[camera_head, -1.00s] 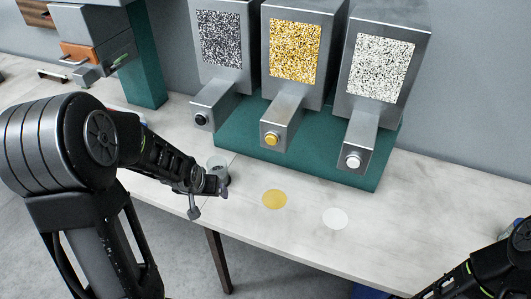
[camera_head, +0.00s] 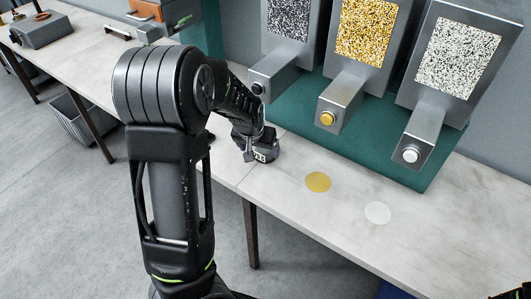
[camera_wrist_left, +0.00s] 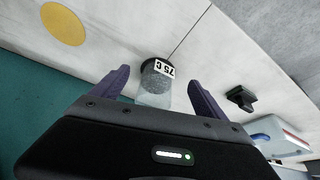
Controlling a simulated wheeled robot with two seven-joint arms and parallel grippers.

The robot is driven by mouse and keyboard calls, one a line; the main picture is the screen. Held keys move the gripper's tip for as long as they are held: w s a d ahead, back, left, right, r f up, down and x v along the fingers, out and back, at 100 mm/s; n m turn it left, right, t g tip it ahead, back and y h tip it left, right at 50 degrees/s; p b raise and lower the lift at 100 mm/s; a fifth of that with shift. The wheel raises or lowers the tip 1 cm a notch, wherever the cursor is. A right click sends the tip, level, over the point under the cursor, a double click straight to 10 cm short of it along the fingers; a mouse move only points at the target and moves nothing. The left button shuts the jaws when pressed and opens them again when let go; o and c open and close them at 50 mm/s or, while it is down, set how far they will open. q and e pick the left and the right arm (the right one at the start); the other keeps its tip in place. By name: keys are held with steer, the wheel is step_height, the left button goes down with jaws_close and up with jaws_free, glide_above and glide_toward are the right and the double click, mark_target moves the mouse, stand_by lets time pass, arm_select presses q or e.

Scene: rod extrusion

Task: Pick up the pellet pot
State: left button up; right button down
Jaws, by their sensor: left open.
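The pellet pot (camera_wrist_left: 153,90) is a small greyish, see-through cylinder with a white label in the left wrist view. In the head view the pot (camera_head: 268,143) stands on the table below the dark-buttoned dispenser, partly hidden by my gripper. My left gripper (camera_wrist_left: 158,78) is open, with one dark finger on each side of the pot.
Three grey dispensers stand behind, with dark, yellow (camera_head: 327,118) and white (camera_head: 411,155) buttons, on a green base (camera_head: 385,135). A yellow disc (camera_head: 318,182) and white disc (camera_head: 377,213) mark the table (camera_head: 300,220). A small dark object (camera_wrist_left: 240,97) lies beyond the pot.

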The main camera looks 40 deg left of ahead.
mark_target(263, 155)
arm_select(q)
steer(key=w, duration=0.1)
steer(key=w+a, duration=0.1)
steer(key=w, duration=0.2)
steer(key=shift+w+a+p, duration=0.3)
steer(key=x, duration=0.5)
steer(key=shift+c, duration=0.3)
jaws_close()
stand_by(1.0)
